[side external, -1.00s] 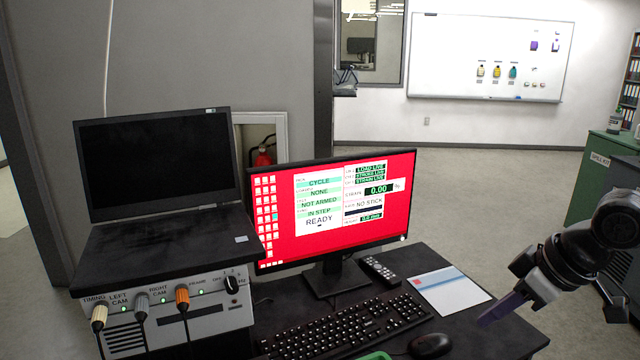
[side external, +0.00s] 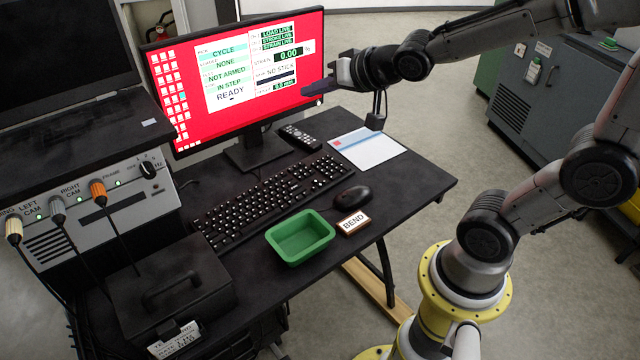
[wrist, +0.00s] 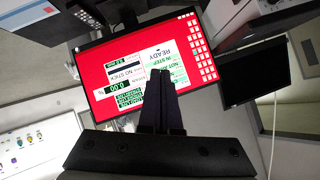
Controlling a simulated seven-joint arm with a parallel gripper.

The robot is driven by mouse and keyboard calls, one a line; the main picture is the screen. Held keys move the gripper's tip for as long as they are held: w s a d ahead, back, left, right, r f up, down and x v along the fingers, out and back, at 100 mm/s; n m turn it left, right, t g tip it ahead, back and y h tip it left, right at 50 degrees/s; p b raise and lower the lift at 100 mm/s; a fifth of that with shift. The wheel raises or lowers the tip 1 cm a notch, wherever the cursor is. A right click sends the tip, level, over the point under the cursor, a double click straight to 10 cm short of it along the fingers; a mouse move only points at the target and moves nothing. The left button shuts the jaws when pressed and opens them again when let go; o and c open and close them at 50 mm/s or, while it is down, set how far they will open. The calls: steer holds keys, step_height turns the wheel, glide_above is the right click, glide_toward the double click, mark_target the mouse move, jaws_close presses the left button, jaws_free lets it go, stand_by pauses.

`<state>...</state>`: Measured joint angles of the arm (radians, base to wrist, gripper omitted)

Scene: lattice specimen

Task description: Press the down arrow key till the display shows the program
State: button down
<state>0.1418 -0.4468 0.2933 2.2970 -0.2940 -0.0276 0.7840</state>
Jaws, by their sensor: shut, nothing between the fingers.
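The black keyboard (side external: 275,198) lies on the dark desk below the monitor. Its arrow keys are too small to make out. The monitor (side external: 235,75) is lit red with white and green panels; it reads CYCLE, NONE, NOT ARMED, IN STEP and READY, with 0.00 strain and NO STICK. My gripper (side external: 308,91) is shut and empty, pointing left in front of the screen's lower right, above the desk and apart from the keyboard. In the wrist view the closed fingers (wrist: 160,74) overlap the upside-down screen (wrist: 112,72); the keyboard is not seen there.
A mouse (side external: 352,196), a BEND block (side external: 353,223) and a green tray (side external: 300,238) lie in front of the keyboard. A remote (side external: 300,137) and a paper sheet (side external: 368,148) lie behind it. A black case (side external: 172,293) and a cabled control box (side external: 85,215) stand left.

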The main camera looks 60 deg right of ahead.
steer(key=w+d+f+m, duration=0.1)
steer(key=w+d+f, duration=0.15)
steer(key=f, duration=0.25)
steer(key=w+d+f+m, duration=0.1)
steer(key=w+d+f, duration=0.15)
steer(key=f, duration=0.25)
steer(key=m+g, duration=0.2)
steer(key=g, duration=0.1)
glide_above(320, 185)
steer(key=s, duration=0.1)
step_height(320, 185, down, 10)
steer(key=shift+a, duration=0.1)
steer(key=shift+f, duration=4.35)
steer(key=shift+f, duration=0.1)
steer(key=shift+f, duration=0.35)
